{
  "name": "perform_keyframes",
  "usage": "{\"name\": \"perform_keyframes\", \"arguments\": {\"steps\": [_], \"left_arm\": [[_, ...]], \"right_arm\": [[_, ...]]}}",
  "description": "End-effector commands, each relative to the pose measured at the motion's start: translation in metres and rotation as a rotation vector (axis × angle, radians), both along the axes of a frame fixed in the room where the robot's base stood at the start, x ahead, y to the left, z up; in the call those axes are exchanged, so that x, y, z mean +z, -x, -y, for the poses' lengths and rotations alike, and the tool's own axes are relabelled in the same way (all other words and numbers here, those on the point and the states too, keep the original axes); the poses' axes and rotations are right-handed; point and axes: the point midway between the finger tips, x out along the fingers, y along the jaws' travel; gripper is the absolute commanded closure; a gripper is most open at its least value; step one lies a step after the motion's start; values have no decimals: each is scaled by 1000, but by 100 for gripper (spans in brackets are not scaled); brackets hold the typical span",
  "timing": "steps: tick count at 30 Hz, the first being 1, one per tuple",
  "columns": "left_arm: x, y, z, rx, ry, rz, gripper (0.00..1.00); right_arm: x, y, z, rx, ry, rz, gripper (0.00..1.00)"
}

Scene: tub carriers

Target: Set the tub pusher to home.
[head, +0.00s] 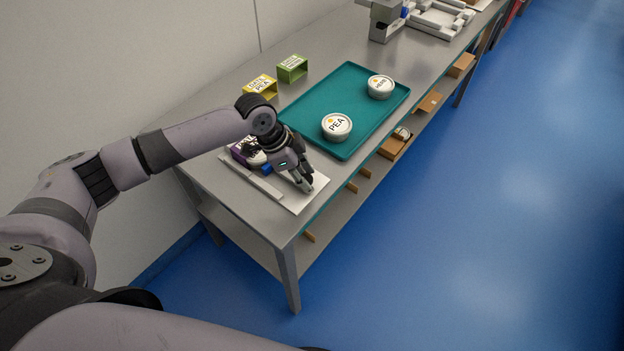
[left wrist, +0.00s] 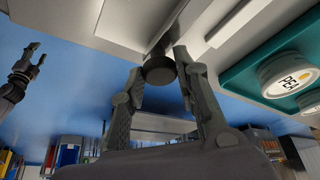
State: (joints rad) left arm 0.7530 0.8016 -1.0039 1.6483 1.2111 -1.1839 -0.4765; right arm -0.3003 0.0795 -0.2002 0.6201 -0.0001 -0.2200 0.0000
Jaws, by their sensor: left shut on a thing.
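The tub pusher (head: 307,199) is a flat white plate with a raised rail at the near end of the steel bench. A blue part (head: 266,168) shows on it beside my gripper. My left gripper (head: 303,185) is low over the plate. In the left wrist view my left fingers (left wrist: 167,72) are shut on a dark round knob (left wrist: 158,71) of the pusher. The knob is hidden in the head view. My right gripper (left wrist: 34,58) shows at the left of the left wrist view, away from the bench, fingers apart and empty.
A teal tray (head: 343,82) holds two white tubs, one (head: 337,127) marked PEA. A yellow carrier (head: 260,87) and a green one (head: 292,68) stand behind it. A purple carrier (head: 238,153) with a tub is beside my left wrist. Brown boxes (head: 392,147) sit below.

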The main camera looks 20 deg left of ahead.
Motion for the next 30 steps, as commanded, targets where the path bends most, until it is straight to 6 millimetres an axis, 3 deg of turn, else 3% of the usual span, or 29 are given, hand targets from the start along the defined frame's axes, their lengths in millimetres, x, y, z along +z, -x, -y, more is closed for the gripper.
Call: {"name": "perform_keyframes", "arguments": {"steps": [3, 12, 13, 21, 30], "left_arm": [[1, -5, -15, 4, -2, 2, 100], [1, -6, -16, 3, 0, 2, 100], [1, -6, -16, 3, 1, 3, 69], [1, -6, -16, 2, 0, 2, 51], [1, -6, -16, 1, 0, 2, 51]], "right_arm": [[1, 0, 0, 0, 0, 0, 52], [1, 0, 0, 0, 0, 0, 52], [1, 0, 0, 0, 0, 0, 52], [1, 0, 0, 0, 0, 0, 52], [1, -1, 2, 1, 3, 1, 52]]}}
